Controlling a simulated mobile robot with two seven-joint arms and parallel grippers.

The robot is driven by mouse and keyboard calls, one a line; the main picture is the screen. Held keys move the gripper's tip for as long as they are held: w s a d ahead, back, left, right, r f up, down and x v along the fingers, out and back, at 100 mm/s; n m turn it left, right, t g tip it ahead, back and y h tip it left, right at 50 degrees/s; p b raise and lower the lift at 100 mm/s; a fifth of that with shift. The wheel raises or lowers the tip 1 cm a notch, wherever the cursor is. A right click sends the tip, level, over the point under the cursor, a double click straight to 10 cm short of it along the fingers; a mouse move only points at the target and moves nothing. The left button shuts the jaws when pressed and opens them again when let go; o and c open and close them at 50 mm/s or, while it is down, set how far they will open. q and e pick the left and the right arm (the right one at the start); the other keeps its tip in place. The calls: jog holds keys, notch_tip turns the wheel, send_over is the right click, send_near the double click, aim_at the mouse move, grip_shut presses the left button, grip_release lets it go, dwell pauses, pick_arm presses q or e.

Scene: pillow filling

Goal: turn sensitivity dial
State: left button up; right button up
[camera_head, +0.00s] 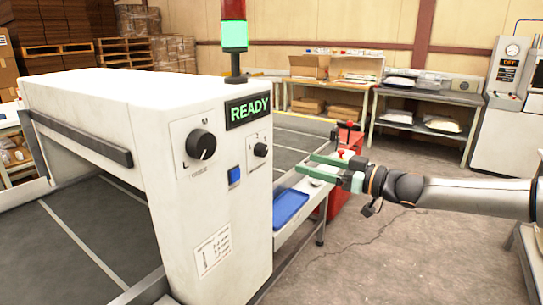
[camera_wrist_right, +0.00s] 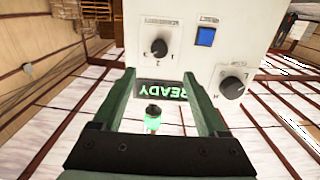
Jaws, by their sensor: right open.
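A white machine (camera_head: 140,110) has two black dials on its panel. The larger dial (camera_head: 201,144) is on the left, with letters around it. The smaller dial (camera_head: 261,149) is to its right, below the green READY display (camera_head: 248,110). Both the larger dial (camera_wrist_right: 232,87) and the smaller dial (camera_wrist_right: 159,47) show in the right wrist view, upside down. The labels are too small to read, so I cannot tell which is the sensitivity dial. My right gripper (camera_head: 305,163) is open and empty, right of the panel and apart from both dials. My left gripper is not in view.
A blue button (camera_head: 234,175) sits between the dials, a little lower. A blue tray (camera_head: 290,207) lies on a ledge beside the machine, below my right gripper. A green-lit signal lamp (camera_head: 234,35) stands above. A red object (camera_head: 340,190) is behind the gripper. Floor at right is open.

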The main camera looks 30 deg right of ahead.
aim_at(265, 152)
jog(key=p+x, duration=0.8)
jog(key=x, duration=0.3)
jog(key=shift+w, duration=0.3)
jog(key=shift+w+a, duration=0.2)
jog(key=shift+w, duration=0.2)
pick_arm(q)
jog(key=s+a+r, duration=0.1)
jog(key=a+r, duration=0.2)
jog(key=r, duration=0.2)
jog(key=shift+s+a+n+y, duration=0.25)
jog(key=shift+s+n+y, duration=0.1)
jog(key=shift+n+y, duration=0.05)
pick_arm(e)
jog(key=shift+c, duration=0.2)
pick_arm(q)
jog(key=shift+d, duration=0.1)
pick_arm(e)
grip_shut()
